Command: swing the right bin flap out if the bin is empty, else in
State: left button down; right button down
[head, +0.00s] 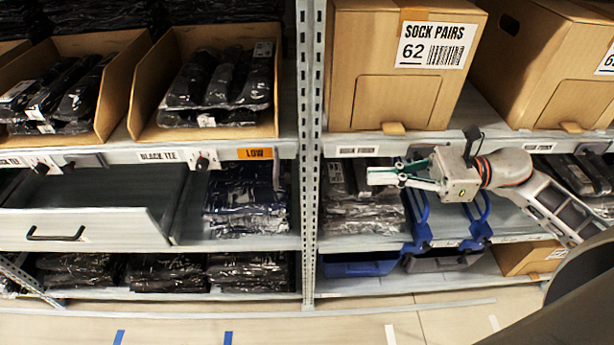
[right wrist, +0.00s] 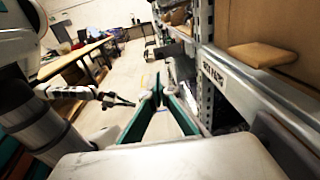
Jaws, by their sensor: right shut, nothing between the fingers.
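The right open cardboard bin (head: 175,132) on the upper left shelf holds several dark bagged garments (head: 225,78); it is not empty. Below its right side, on the shelf edge, an orange flap marked LOW (head: 255,153) shows its face. A black knob (head: 203,161) on a white plate is left of it. My right gripper (head: 385,177) is shut and empty, below the sock boxes, right of the upright and apart from the flap. Its green fingers (right wrist: 160,105) show in the right wrist view. My left gripper (right wrist: 122,101) shows small there; its opening is unclear.
A metal upright (head: 308,150) stands between the flap and my right gripper. Sock boxes (head: 365,60) stand above the gripper. Blue brackets (head: 418,220) hang below it. A white drawer (head: 90,222) juts out at left. The aisle floor (right wrist: 128,75) is open.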

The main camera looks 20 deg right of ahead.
jog(key=p+x, duration=0.3)
jog(key=x, duration=1.1)
jog(key=shift+p, duration=0.4)
jog(key=shift+w, duration=0.1)
jog(key=shift+a, duration=0.1)
